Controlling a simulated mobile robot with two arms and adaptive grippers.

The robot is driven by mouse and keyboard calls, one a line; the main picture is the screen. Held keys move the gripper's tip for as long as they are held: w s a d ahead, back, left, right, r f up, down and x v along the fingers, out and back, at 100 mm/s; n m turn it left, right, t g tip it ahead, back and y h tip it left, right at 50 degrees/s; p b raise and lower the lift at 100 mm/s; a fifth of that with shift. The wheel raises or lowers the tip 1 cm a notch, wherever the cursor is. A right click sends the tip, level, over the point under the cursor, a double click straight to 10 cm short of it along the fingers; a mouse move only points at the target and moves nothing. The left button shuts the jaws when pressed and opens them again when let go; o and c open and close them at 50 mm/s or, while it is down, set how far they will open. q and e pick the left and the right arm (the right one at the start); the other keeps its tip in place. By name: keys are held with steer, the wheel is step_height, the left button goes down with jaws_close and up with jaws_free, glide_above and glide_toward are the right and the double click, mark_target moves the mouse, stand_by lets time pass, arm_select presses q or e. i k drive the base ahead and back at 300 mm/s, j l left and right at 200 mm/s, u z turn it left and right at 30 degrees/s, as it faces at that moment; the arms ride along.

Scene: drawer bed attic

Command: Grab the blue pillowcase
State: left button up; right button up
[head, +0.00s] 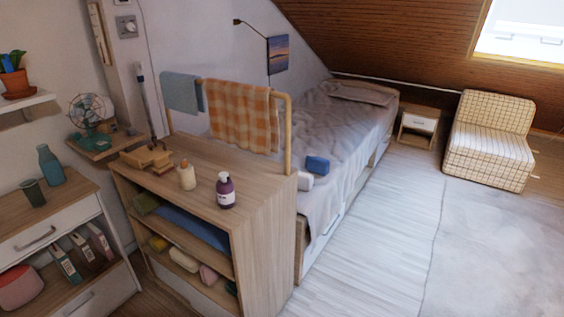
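Several blue things show in the head view, and I cannot tell for certain which is the pillowcase. A wide blue folded cloth (190,228) lies on the upper shelf inside the wooden shelf unit, partly hidden under its top. A small dark blue bundle (318,165) lies on the near part of the bed, beside a white rolled item (305,181). A grey-blue cloth (181,92) hangs over the wooden rail, left of an orange checked cloth (238,112). Neither of my grippers is in view.
The wooden shelf unit (262,222) stands at the foot of the bed (340,125). A purple pump bottle (226,190) and a cream candle-like bottle (186,175) stand on its top. A white drawer cabinet (50,237) is at left. The floor (385,240) right of the bed is clear.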

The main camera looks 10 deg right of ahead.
mark_target(316, 164)
steer(key=i+l+u, duration=0.35)
steer(key=l, duration=0.3)
steer(key=i+l+u, duration=0.35)
steer(key=l, duration=0.4)
